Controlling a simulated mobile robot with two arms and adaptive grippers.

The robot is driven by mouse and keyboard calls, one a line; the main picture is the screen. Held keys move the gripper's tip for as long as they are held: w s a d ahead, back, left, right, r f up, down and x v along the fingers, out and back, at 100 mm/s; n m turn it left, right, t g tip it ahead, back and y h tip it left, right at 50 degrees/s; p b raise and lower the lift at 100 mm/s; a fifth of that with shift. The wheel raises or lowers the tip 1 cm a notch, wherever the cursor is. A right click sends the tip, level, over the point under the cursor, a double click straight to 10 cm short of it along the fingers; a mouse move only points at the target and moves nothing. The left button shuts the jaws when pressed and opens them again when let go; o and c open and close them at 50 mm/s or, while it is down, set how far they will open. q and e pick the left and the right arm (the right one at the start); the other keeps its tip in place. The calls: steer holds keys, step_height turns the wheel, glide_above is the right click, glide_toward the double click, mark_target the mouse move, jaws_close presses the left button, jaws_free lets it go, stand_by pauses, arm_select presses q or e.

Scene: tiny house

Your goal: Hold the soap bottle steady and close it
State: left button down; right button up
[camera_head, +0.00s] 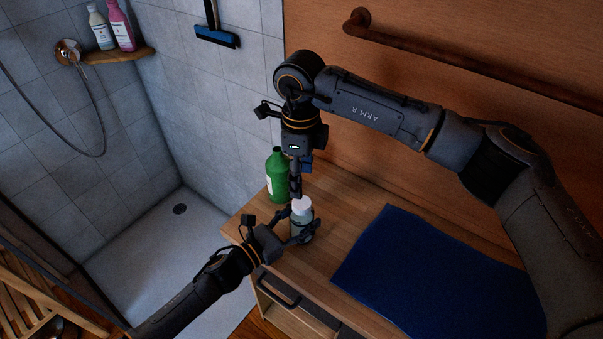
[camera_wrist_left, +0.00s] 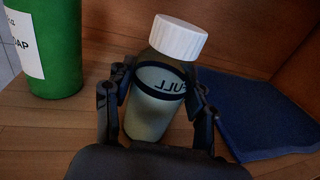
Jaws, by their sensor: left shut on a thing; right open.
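A small clear bottle (camera_head: 302,214) with a white cap (camera_wrist_left: 178,37) stands on the wooden cabinet top. Its label reads "FULL" mirrored in the left wrist view. The cap sits on its neck; I cannot tell how tight it is. My left gripper (camera_head: 295,226) is shut around the bottle's body, one finger on each side. My right gripper (camera_head: 296,192) points down just above the white cap and is open; its fingers overlap in the head view. A green bottle (camera_head: 277,178) with a white label ending in "AP" stands behind; it also shows in the left wrist view (camera_wrist_left: 52,40).
A blue cloth or mat (camera_head: 430,275) lies on the cabinet (camera_head: 345,215) to the right. A shower tray (camera_head: 175,245) lies left of it. A corner shelf (camera_head: 125,55) holds two bottles. A brown rail (camera_head: 470,62) runs along the wooden wall.

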mark_target(301, 202)
steer(key=shift+n, duration=0.4)
steer(key=shift+f, duration=4)
steer(key=c, duration=1.2)
steer(key=o, duration=1.3)
steer(key=shift+o, duration=0.2)
